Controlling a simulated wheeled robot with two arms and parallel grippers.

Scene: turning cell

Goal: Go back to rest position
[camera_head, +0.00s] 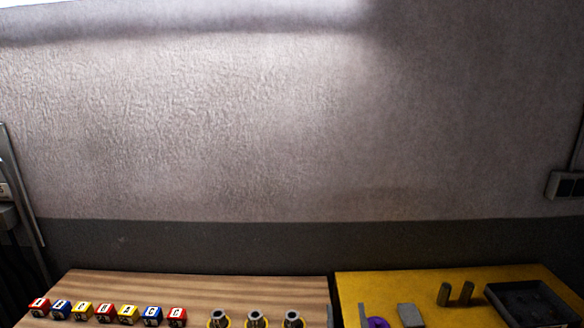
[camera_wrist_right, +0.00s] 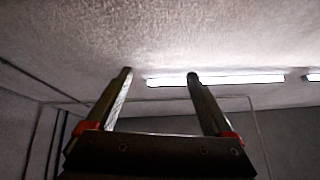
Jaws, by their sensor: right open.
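My right gripper (camera_wrist_right: 160,85) shows large in the right wrist view, with its two fingers spread apart and nothing between them. It points up toward the ceiling. In the head view only what look like its two fingertips (camera_head: 347,316) show at the bottom edge, in front of the gap between the two tables. My left gripper is not in view.
A wooden table (camera_head: 200,286) holds a row of several lettered cubes (camera_head: 105,313) and three metal cylinders with yellow rings (camera_head: 255,319). A yellow table (camera_head: 385,284) holds a purple ring (camera_head: 378,323), a grey block (camera_head: 410,315), two upright cylinders (camera_head: 455,293) and a dark tray (camera_head: 531,287).

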